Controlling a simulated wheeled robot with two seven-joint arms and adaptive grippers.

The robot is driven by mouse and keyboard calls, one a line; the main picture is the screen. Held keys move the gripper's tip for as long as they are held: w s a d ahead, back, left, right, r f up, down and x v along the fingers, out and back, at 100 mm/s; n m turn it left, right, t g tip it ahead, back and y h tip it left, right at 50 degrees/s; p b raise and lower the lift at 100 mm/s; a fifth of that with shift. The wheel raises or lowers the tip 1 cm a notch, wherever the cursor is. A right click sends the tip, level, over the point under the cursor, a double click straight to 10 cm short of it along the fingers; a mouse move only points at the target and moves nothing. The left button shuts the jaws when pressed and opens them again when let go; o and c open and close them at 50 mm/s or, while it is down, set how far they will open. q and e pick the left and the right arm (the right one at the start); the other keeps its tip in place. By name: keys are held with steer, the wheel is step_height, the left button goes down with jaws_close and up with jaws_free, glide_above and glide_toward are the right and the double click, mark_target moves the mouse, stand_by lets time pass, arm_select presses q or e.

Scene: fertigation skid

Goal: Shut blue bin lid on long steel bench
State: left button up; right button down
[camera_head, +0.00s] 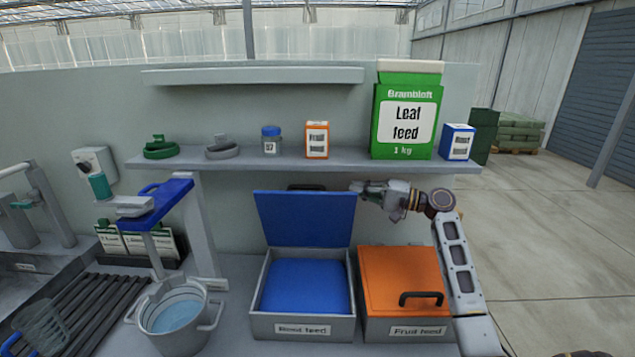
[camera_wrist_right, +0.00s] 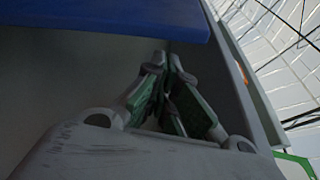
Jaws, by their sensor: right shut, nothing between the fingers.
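The blue bin (camera_head: 302,328) is a grey box labelled "Bloom feed" on the bench, with a blue surface showing inside it. Its blue lid (camera_head: 304,219) stands open, nearly upright at the bin's back edge. A dark handle (camera_head: 306,187) shows just behind the lid's top edge. My right gripper (camera_head: 356,186) is shut and empty by the lid's top right corner; I cannot tell whether it touches. In the right wrist view the shut fingers (camera_wrist_right: 172,60) point toward the shelf side, with the blue lid (camera_wrist_right: 110,18) across the top left. My left gripper is not in view.
A shelf (camera_head: 300,159) above holds a large green leaf feed box (camera_head: 407,120), smaller boxes and a jar. A shut orange-lidded bin (camera_head: 400,275) stands right of the blue bin, under my right arm. A bucket of water (camera_head: 176,315) stands to the left.

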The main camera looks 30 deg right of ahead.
steer(key=shift+s+d+r, duration=0.1)
steer(key=shift+s+d, duration=0.05)
steer(key=shift+s, duration=0.05)
steer(key=shift+w, duration=0.1)
